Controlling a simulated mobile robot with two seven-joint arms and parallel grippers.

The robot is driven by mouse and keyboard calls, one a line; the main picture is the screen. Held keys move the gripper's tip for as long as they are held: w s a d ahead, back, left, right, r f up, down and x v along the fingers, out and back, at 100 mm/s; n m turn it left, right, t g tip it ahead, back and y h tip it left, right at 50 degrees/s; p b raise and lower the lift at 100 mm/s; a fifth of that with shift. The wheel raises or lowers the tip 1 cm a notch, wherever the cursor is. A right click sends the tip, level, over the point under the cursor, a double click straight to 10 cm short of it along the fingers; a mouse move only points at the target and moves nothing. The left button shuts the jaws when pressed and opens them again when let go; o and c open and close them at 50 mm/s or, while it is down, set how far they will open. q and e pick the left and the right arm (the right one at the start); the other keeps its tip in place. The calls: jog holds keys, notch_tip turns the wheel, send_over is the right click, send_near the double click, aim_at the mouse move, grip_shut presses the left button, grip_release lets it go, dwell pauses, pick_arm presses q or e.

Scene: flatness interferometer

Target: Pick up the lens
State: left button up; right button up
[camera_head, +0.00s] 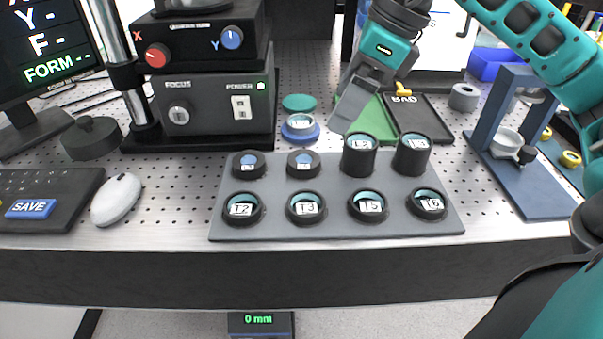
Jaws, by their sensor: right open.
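A grey rack (225,222) at the bench's front edge holds several black-rimmed round optics. The back row has two low blue-centred pieces, left (248,164) and right (303,163), and two tall black cylinders, left (359,158) and right (411,157). The front row has low round pieces with T labels, such as T2 (242,208) and T3 (306,208). I cannot tell which one is the lens. My right gripper (350,108) is open, above and behind the tall cylinders, apart from them; its fingers overlap in this view. My left gripper is not in view.
A blue ring holder (300,136) and green disc (299,102) stand behind the rack. A green mat (372,122) and black BAD tray (425,118) lie behind it too. A control box (213,106) stands left; a blue stand (532,180) stands right.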

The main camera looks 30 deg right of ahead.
send_over(308, 157)
jog(key=s+d, duration=0.2)
jog(key=s, duration=0.1)
jog(key=f, duration=0.6)
jog(key=shift+w+a+f+b, duration=0.15)
jog(key=shift+w+a+b, duration=0.1)
jog(key=shift+b, duration=0.15)
jog(key=shift+w+x, duration=0.2)
jog(key=shift+x, duration=1.2)
jog(key=shift+w+x, duration=0.2)
jog(key=shift+x, duration=1.25)
jog(key=shift+d, duration=0.15)
jog(key=c, duration=1.2)
